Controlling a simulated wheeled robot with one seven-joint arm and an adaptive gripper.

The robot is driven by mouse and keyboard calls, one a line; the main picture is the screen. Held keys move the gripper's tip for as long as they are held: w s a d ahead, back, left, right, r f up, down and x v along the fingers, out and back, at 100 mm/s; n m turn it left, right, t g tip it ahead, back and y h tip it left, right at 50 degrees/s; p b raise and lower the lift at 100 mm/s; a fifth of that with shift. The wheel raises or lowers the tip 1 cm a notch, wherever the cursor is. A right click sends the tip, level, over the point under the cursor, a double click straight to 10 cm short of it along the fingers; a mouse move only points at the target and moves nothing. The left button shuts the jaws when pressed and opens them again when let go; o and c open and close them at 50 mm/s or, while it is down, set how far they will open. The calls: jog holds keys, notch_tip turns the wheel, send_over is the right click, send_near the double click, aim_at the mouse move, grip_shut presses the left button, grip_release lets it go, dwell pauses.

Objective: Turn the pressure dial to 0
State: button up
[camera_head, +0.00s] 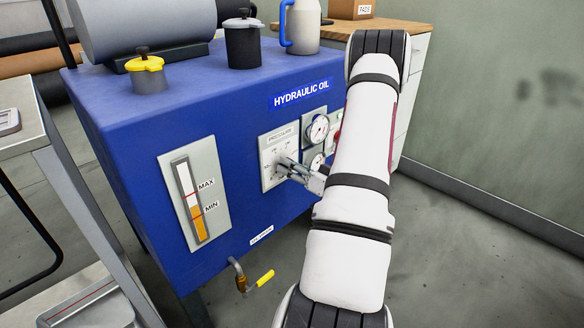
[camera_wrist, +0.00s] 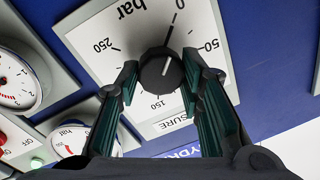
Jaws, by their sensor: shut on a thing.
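The pressure dial's round black knob (camera_wrist: 160,72) sits in the middle of a light plate (camera_wrist: 100,28) marked "bar" in the wrist view. The scale shows 0, 50, 150 and 250, upside down. A short white mark on the knob lines up roughly with the thin line towards 0. My gripper (camera_wrist: 160,68) has one finger on each side of the knob and is shut on it. In the head view my gripper (camera_head: 290,167) reaches the pressure plate (camera_head: 268,173) on the blue tank and hides much of the knob.
The blue hydraulic oil tank (camera_head: 130,125) carries a level gauge (camera_head: 196,192) left of the dial. Round gauges (camera_head: 317,130) sit close to its right. A yellow-handled tap (camera_head: 265,278) sticks out below. A metal-framed table (camera_head: 30,125) stands at the left.

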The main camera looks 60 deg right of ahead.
jog(key=o, duration=1.2)
jog(key=shift+c, duration=0.2)
jog(key=s+a, duration=0.2)
jog(key=s, duration=0.9)
jog(key=shift+s+f, duration=0.15)
jog(key=shift+s, duration=0.25)
